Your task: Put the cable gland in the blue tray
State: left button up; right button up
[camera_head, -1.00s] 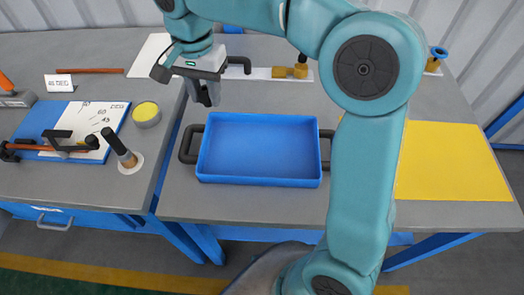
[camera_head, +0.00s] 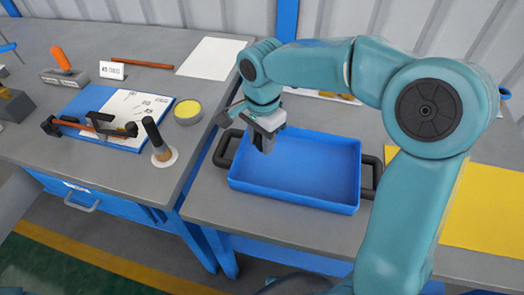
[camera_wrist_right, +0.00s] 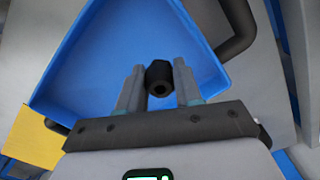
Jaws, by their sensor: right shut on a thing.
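The blue tray (camera_head: 300,187) lies on the grey bench with dark handles at its left and right ends. Its floor looks empty. My right gripper (camera_head: 264,146) is over the tray's back left part. The cable gland, a small black hollow piece (camera_wrist_right: 159,78), is held between the fingers of my right gripper (camera_wrist_right: 159,84) in the right wrist view, with the blue tray (camera_wrist_right: 90,70) floor behind it. In the head view the gland cannot be made out. My left gripper is not in view.
A yellow mat (camera_head: 480,205) lies right of the tray. On the left bench are a yellow round tin (camera_head: 188,110), a dark-handled brush (camera_head: 157,138), a blue board (camera_head: 92,100) with tools, and a white sheet (camera_head: 211,57).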

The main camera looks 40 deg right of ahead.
notch_tip(320, 180, down, 4)
jog(key=shift+f, duration=0.1)
jog(key=shift+b, duration=0.3)
jog(key=shift+f, duration=0.2)
jog(key=o, duration=1)
jog(key=shift+r, duration=0.1)
jog(key=shift+r, duration=0.55)
notch_tip(320, 180, up, 11)
jog(key=shift+r+p, duration=0.15)
jog(key=shift+p, duration=0.9)
